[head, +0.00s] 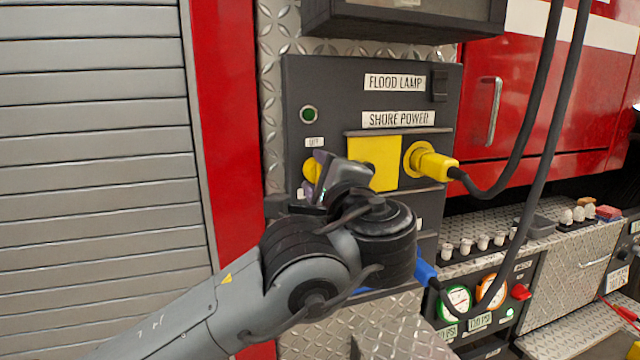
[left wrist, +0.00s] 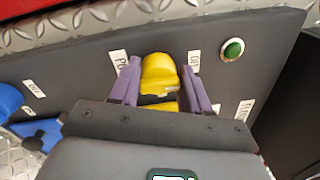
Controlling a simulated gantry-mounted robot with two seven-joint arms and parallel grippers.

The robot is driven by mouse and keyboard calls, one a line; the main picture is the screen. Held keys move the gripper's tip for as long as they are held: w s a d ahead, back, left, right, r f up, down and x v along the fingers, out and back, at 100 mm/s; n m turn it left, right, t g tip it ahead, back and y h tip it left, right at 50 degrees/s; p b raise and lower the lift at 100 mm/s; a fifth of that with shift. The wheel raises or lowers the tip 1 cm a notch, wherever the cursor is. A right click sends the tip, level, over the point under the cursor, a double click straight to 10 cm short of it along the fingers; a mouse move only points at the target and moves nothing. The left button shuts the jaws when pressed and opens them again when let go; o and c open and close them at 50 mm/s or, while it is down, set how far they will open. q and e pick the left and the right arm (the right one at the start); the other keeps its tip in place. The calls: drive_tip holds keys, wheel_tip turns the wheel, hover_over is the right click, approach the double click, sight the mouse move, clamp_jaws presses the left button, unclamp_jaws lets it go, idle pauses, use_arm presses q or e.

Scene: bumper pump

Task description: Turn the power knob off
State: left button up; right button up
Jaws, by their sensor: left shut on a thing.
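The yellow power knob (head: 309,170) sits on the dark panel (head: 350,73), left of the yellow shore power cover, with a small label (head: 314,142) above it. My left gripper (head: 320,173) is at the knob, and its wrist hides part of it in the head view. In the left wrist view the knob (left wrist: 158,73) lies between the two purple fingers, which are shut on its sides. The knob's exact angle is hard to tell. My right gripper is not in view.
A green round light (head: 310,114) is above the knob. A yellow plug (head: 432,164) with a black cable (head: 510,165) is at the right. A blue plug (head: 427,272) is below. A dark box (head: 405,18) juts out above the panel.

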use_arm(q)
drive_tip(key=shift+w+f+n, duration=0.15)
drive_tip(key=shift+f+n, duration=0.1)
drive_tip(key=shift+n, duration=0.25)
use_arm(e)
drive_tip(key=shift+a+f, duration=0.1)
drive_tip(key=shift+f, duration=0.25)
use_arm(q)
drive_tip(key=shift+a, duration=0.1)
drive_tip(key=o, duration=1)
drive_tip(key=shift+r, duration=0.1)
